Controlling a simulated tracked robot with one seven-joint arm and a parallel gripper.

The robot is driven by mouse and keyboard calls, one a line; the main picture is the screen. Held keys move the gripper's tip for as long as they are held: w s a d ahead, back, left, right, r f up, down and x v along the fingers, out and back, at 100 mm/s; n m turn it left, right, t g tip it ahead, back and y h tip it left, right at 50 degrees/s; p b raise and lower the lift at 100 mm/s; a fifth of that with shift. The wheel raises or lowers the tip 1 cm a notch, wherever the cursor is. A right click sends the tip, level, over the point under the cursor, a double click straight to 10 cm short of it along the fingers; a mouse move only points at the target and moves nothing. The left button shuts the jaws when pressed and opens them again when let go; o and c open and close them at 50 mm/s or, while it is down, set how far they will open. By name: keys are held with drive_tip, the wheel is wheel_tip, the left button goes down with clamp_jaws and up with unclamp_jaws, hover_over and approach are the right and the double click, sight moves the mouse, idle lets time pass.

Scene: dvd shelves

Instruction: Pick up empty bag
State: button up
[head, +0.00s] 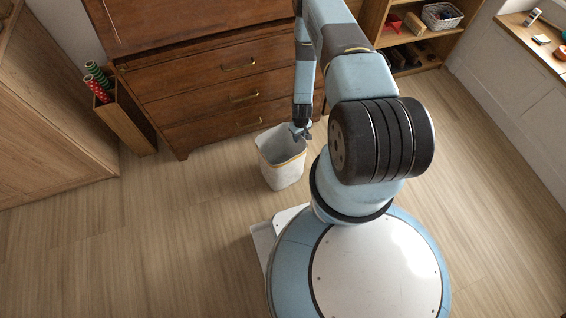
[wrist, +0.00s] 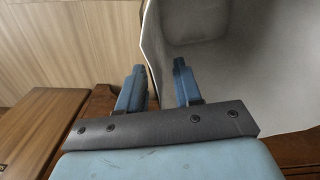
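The empty bag (head: 281,172) is a pale, open-topped, bin-shaped bag with a yellow band. It stands upright on the floor in front of the wooden drawers, and its inside looks empty. My gripper (head: 301,133) is at the right back part of its rim, pointing down. In the wrist view my gripper (wrist: 159,70) is open, with two blue fingers apart. The edge of the bag (wrist: 235,65) runs between the fingers, with the right finger over the bag's inside. I cannot tell whether either finger touches the wall.
A wooden drawer unit (head: 215,85) with brass handles stands close behind the bag. A wooden holder (head: 125,118) with wrapping rolls (head: 97,82) is to its left. An open shelf (head: 405,50) is at the back right. Floor left of the bag (head: 130,230) is clear.

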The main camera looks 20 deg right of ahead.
drive_tip(key=shift+c, duration=0.4)
clamp_jaws()
drive_tip(key=shift+r, duration=0.1)
